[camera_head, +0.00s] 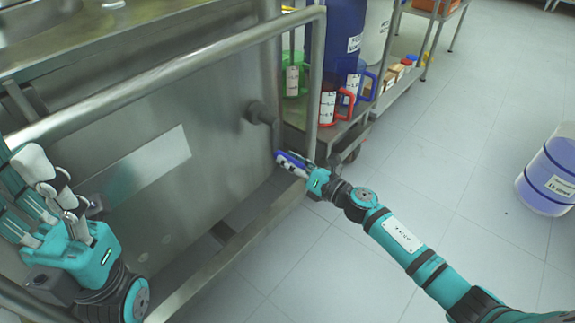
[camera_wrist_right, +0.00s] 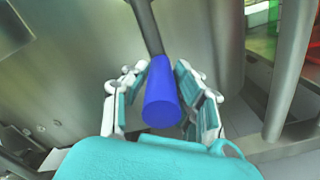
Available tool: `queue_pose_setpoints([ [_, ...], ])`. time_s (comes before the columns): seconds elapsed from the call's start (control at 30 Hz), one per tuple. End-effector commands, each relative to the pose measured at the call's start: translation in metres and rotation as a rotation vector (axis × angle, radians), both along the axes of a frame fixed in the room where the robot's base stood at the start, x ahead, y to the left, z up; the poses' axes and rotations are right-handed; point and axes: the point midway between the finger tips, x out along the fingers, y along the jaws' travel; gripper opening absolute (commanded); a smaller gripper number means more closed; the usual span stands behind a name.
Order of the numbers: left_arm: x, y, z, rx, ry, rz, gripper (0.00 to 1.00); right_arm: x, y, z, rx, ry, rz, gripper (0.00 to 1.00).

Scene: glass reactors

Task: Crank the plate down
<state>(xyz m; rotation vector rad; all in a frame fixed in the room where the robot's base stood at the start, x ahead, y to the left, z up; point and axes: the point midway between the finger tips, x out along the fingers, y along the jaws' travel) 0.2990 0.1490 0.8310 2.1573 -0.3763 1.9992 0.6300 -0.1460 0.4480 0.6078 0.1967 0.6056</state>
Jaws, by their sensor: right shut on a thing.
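My right gripper (camera_wrist_right: 162,88) is closed around the blue crank handle (camera_wrist_right: 162,100) in the right wrist view, with its fingers on both sides of it. A dark crank arm (camera_wrist_right: 147,28) runs up from the handle. In the head view, my right gripper (camera_head: 296,163) is low beside the steel frame, with a little blue of the handle (camera_head: 288,159) showing. A dark hub (camera_head: 261,113) sticks out of the steel panel (camera_head: 215,95) above it. My left gripper (camera_head: 50,195) is at the left with its fingers spread and nothing between them. I cannot make out the plate itself.
A steel rail (camera_head: 165,72) crosses in front of the panel and bends down close to my right gripper. A cart (camera_head: 345,128) with jugs and a blue drum (camera_head: 345,35) stands behind. A blue container (camera_head: 550,175) stands at the right. The floor between is clear.

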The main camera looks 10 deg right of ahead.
Motion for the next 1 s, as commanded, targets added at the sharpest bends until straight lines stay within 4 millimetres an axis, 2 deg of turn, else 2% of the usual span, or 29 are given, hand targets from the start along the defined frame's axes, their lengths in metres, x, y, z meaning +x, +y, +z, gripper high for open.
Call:
queue_pose_setpoints([
  [0.4, 0.000, 0.000, 0.000, 0.000, 0.000, 0.000, 0.35, 0.001, 0.001, 0.002, -0.003, -0.007, 0.002, 0.00],
  [0.43, 0.000, 0.000, 0.000, 0.000, 0.000, 0.000, 0.35, 0.001, 0.001, 0.002, -0.002, -0.006, 0.002, 0.29],
  [0.57, 0.000, 0.000, 0.000, 0.000, 0.000, 0.000, 0.35, 0.000, 0.001, 0.002, -0.002, -0.005, 0.003, 0.47],
  [0.87, -0.001, 0.001, 0.001, -0.002, -0.006, 0.001, 0.35, -0.001, 0.000, 0.000, -0.003, -0.003, 0.002, 0.49],
  [1.0, -0.001, 0.000, 0.001, -0.001, -0.005, 0.001, 0.35, -0.011, -0.008, -0.001, -0.004, -0.001, 0.001, 0.49],
])
